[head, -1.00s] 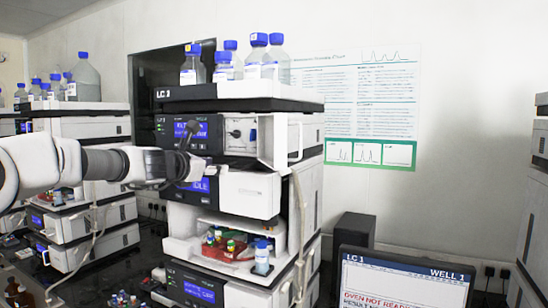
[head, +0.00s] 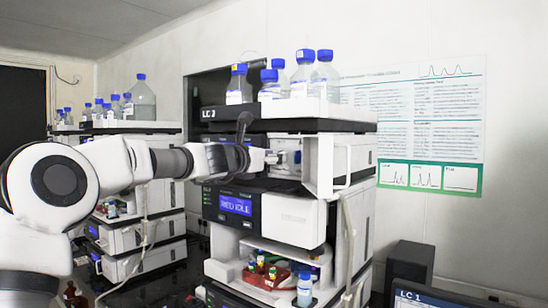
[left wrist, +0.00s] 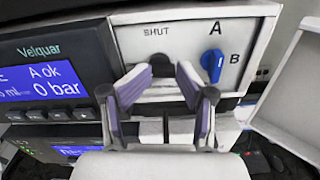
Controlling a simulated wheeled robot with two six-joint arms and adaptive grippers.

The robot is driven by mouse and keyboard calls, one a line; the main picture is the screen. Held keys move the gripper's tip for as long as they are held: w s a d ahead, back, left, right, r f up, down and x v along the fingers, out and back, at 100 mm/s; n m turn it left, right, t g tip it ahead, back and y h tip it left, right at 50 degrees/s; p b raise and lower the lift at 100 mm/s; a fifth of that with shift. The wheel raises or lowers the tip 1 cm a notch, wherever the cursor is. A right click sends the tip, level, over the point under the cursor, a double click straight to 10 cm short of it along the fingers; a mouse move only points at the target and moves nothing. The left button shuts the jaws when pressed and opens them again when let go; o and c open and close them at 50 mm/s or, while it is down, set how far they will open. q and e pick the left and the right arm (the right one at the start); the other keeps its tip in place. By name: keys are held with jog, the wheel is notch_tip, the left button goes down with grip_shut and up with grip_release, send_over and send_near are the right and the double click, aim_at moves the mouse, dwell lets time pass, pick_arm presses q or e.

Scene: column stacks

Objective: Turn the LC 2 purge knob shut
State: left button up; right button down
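The pump module of the near stack shows its front panel (left wrist: 235,40) in the left wrist view, printed SHUT, A and B. A dark knob (left wrist: 162,67) sits below SHUT, partly hidden between my fingers; its pointing direction is unclear. A blue knob (left wrist: 212,64) sits to the right, beside A and B. My left gripper (left wrist: 162,82) is open in front of the dark knob, a finger on either side; contact cannot be told. In the head view my left gripper (head: 270,158) reaches into the module's front. The stack's LC number is hard to read. My right gripper is out of view.
A white door (head: 325,165) stands open just right of the panel. A display (left wrist: 42,80) reading 0 bar is on the left. Blue-capped bottles (head: 303,75) stand on top. Vials in a red tray (head: 265,277) sit below. A monitor (head: 412,294) is at lower right.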

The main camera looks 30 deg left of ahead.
pick_arm(q)
grip_shut()
jog(key=shift+d+r, duration=0.1)
jog(key=shift+d, duration=0.2)
jog(key=shift+s, duration=0.1)
dwell(0.8)
jog(key=shift+o, duration=2.2)
grip_release()
jog(key=shift+a, duration=0.15)
jog(key=shift+w+a+f, duration=0.2)
jog(key=shift+w+f, duration=0.1)
